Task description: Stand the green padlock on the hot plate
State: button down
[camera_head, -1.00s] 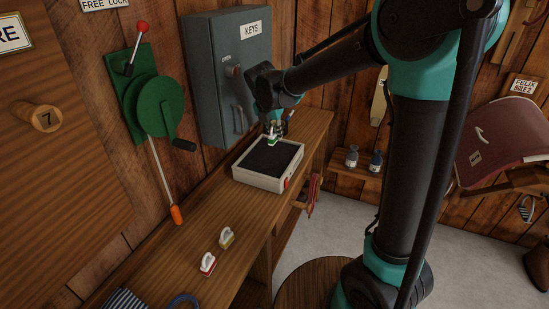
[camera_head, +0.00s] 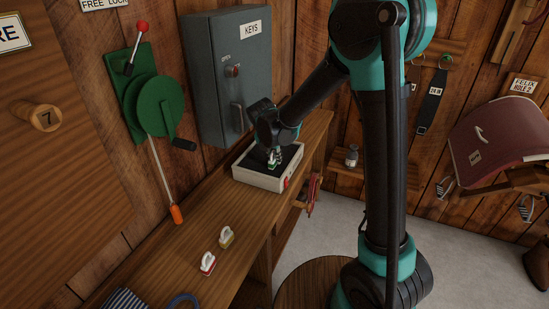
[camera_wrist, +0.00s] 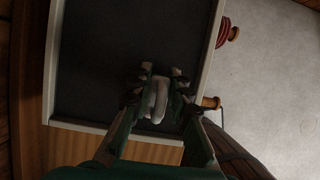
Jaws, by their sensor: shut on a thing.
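The hot plate (camera_head: 244,172) is a pale box with a dark top on the wooden bench. It fills much of the wrist view, where its dark surface (camera_wrist: 95,60) has a light rim. The green padlock (camera_head: 272,165) is over the right part of the dark top, mostly hidden by my gripper (camera_head: 276,152). In the wrist view my gripper (camera_wrist: 160,85) is shut on the padlock's pale shackle (camera_wrist: 158,100), over the dark surface near its edge. I cannot tell whether the padlock's base touches the plate.
A red-based padlock (camera_head: 207,263) and a yellowish padlock (camera_head: 226,237) stand on the bench (camera_head: 190,250). A grey key cabinet (camera_head: 228,75) is behind the hot plate. A green lever device (camera_head: 158,105) is on the wall at left. A red knob (camera_head: 286,183) is on the hot plate's side.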

jog(key=c, duration=1.4)
grip_release()
jog(key=shift+f, duration=0.1)
jog(key=shift+c, duration=0.2)
jog(key=v, duration=1.2)
jog(key=s+d+f+m, duration=0.3)
jog(key=s+d+m, duration=0.1)
jog(key=d+m, duration=0.45)
jog(key=s+d+f+m, duration=0.2)
jog(key=s+d+m, duration=0.2)
jog(key=d+m, duration=0.4)
jog(key=s+d+f+m, duration=0.3)
jog(key=s+d+m, duration=0.2)
jog(key=m, duration=0.2)
jog(key=s+d+f+m+y, duration=0.1)
jog(key=s+d+f+m, duration=0.2)
jog(key=s+d+m, duration=0.2)
jog(key=s+m, duration=0.1)
jog(key=m, duration=0.2)
jog(key=shift+s+f+y, duration=0.15)
jog(key=shift+f+y, duration=0.15)
jog(key=shift+f, duration=0.1)
